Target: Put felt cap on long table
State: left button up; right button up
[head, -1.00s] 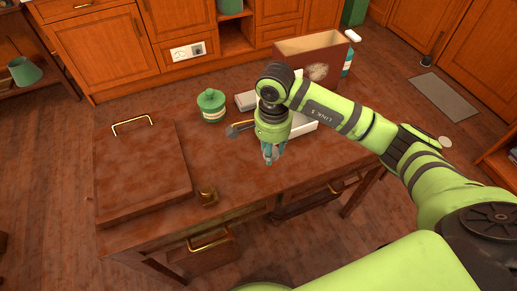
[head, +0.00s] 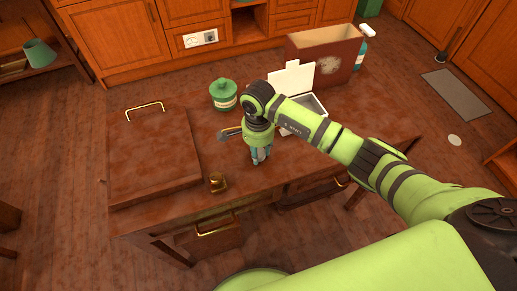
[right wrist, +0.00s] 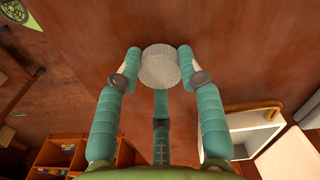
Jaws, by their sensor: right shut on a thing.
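My right gripper (head: 261,156) points down over the front part of the brown wooden table (head: 160,210), which has drawers. In the right wrist view its teal fingers (right wrist: 160,62) are shut on a small round, pale grey, textured thing, which looks like the felt cap (right wrist: 160,68). The cap is hard to make out in the head view, behind or below the fingers. I cannot tell whether it touches the tabletop. My left gripper is not in view.
A brown case (head: 150,150) with a brass handle covers the table's left side. Bare tabletop lies around the gripper.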

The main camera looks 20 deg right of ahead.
jog(key=shift+f, duration=0.2)
jog(key=o, duration=0.7)
jog(key=shift+r, duration=0.1)
notch_tip(320, 180, up, 12)
jog(key=shift+r+b, duration=0.1)
jog(key=shift+b, duration=0.45)
